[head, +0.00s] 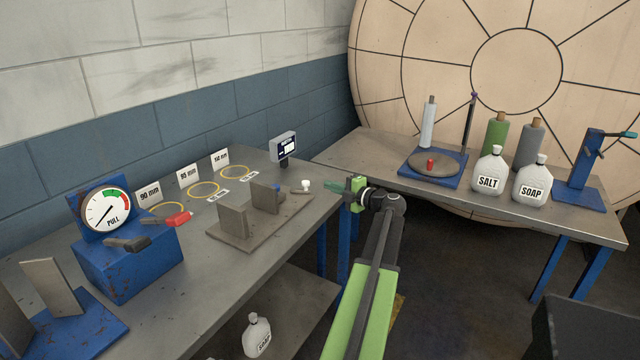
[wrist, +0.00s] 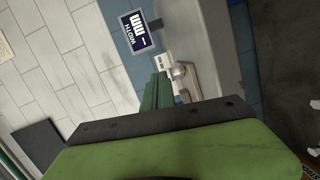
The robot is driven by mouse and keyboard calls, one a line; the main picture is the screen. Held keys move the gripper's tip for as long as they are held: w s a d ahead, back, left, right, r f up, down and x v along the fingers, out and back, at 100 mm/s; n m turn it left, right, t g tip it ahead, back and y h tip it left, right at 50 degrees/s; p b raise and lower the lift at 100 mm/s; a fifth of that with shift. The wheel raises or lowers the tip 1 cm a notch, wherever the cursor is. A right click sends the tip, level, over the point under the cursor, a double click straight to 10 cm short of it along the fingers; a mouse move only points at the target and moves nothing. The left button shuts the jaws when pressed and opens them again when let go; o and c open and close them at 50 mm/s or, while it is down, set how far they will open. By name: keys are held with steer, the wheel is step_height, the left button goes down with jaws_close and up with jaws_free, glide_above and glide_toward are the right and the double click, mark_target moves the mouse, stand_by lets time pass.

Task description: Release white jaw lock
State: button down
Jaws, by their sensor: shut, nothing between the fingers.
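The white jaw lock (head: 305,186) is a small white knob at the right end of the grey jaw fixture (head: 215,237), which has two upright jaws on a flat plate. It also shows in the wrist view (wrist: 180,71), just beyond my fingertips. My gripper (head: 326,185) is shut and empty, just right of the white knob in the head view, with a small gap between them there. In the wrist view its green fingers (wrist: 157,92) are together and point toward the knob. Whether they touch it is unclear from the wrist view.
A width display (head: 284,147) stands behind the fixture; it also shows in the wrist view (wrist: 139,32). Yellow rings (head: 203,189) lie along the wall side. A blue pull gauge (head: 105,210) stands at left. The right table (head: 400,152) holds salt and soap bottles.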

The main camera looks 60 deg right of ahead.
steer(key=s, duration=0.6)
steer(key=shift+s+d+r, duration=0.25)
steer(key=shift+d+r, duration=0.05)
steer(key=shift+a, duration=0.1)
